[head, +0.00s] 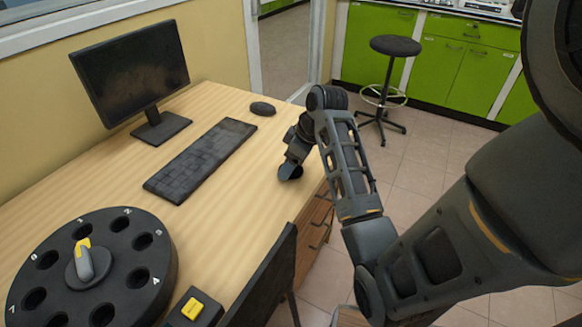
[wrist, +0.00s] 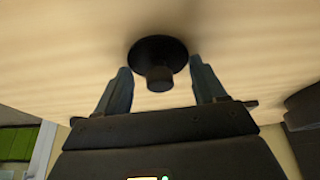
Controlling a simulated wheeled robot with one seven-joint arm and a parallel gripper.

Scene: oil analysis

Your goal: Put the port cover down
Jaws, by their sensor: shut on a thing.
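The port cover is a black round disc with a short knob; it shows in the wrist view (wrist: 158,55), in front of the wooden desk top. In the head view the port cover (head: 290,172) is a small dark disc at the desk's right edge. My gripper (wrist: 158,82) has its two fingers on either side of the knob and is shut on the cover. In the head view my gripper (head: 294,160) is small and dark, right above the disc. I cannot tell whether the cover touches the desk top.
The desk (head: 225,205) is clear left of my gripper. A keyboard (head: 200,160), a mouse (head: 263,108) and a monitor (head: 130,75) stand behind. A black numbered carousel (head: 115,225) and a yellow button box (head: 192,308) sit at the front left. A dark chair back (head: 262,285) is near.

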